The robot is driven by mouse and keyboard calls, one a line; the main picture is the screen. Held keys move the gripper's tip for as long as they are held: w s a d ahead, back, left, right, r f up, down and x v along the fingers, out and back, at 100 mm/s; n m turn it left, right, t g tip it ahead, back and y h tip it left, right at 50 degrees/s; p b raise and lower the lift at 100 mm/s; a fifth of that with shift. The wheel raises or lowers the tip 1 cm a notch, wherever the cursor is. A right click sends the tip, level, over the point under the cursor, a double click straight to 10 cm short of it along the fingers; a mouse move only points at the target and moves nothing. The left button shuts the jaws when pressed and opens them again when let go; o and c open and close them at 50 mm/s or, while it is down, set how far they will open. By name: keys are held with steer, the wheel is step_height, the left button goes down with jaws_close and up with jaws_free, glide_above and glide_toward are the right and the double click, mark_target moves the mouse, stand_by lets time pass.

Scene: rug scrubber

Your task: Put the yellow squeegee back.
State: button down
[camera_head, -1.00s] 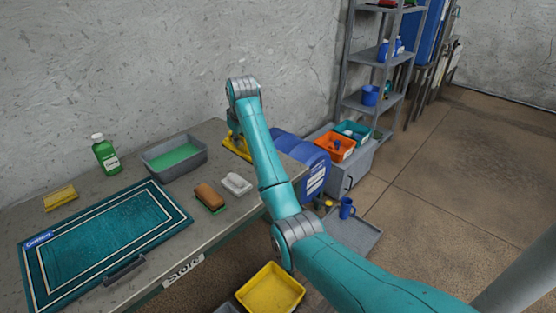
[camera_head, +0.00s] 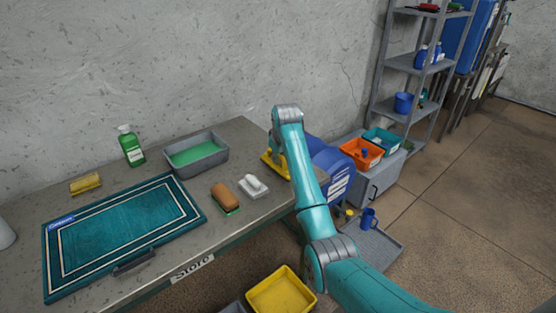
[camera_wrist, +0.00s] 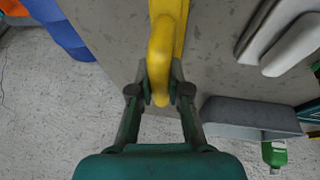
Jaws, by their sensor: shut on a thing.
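The yellow squeegee (camera_wrist: 163,45) shows in the wrist view, its rounded yellow handle between my fingers and running up out of the frame. My gripper (camera_wrist: 160,88) is shut on it. In the head view the yellow squeegee (camera_head: 270,166) shows partly beside my arm, near the far right end of the table (camera_head: 240,133). My arm hides the gripper and the rest of the squeegee there. I cannot tell whether the squeegee touches the table top.
A grey tray with green inside (camera_head: 222,157), a white brush (camera_head: 253,186), a brown brush (camera_head: 224,198), a green bottle (camera_head: 131,148) and a teal mat (camera_head: 130,232) occupy the table. A blue barrel (camera_head: 335,178) stands beyond its right end. A yellow bin (camera_head: 280,296) is below.

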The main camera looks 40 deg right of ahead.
steer(key=shift+f, duration=0.7)
steer(key=shift+f, duration=0.1)
steer(key=c, duration=1.1)
jaws_free()
steer(key=shift+c, duration=0.2)
steer(key=v, duration=1.2)
steer(key=shift+a, duration=0.1)
